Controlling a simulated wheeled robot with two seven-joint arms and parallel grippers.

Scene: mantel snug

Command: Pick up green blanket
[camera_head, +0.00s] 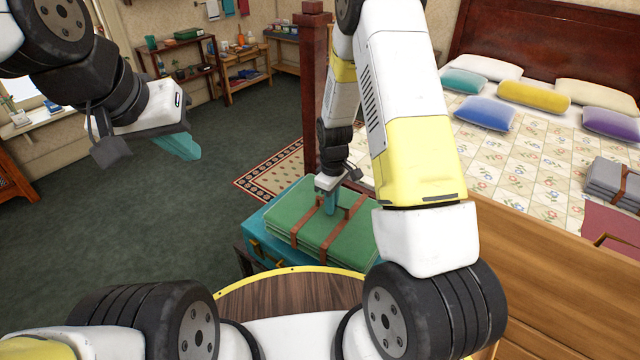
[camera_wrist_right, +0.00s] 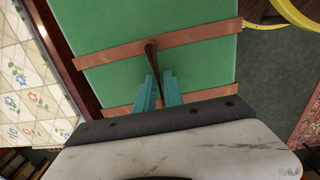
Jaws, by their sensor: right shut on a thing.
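The green blanket (camera_head: 310,212) is folded and bound with brown straps. It lies on a teal chest (camera_head: 258,236) below the bed's post. In the right wrist view the green blanket (camera_wrist_right: 205,65) fills the middle, with two straps and a brown handle (camera_wrist_right: 151,58) between them. My right gripper (camera_head: 330,208) is down at the blanket, its teal fingers (camera_wrist_right: 159,88) shut on the handle. My left gripper (camera_head: 188,148) hangs over the floor at the left, away from the blanket; its finger gap cannot be made out.
A bed with a patterned quilt (camera_head: 510,160), several pillows and a grey strapped bundle (camera_head: 612,182) stands at the right. A wooden footboard (camera_head: 560,265) is close on the right. A red bedpost (camera_head: 315,90) rises behind the chest. The green carpet (camera_head: 140,220) at left is clear.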

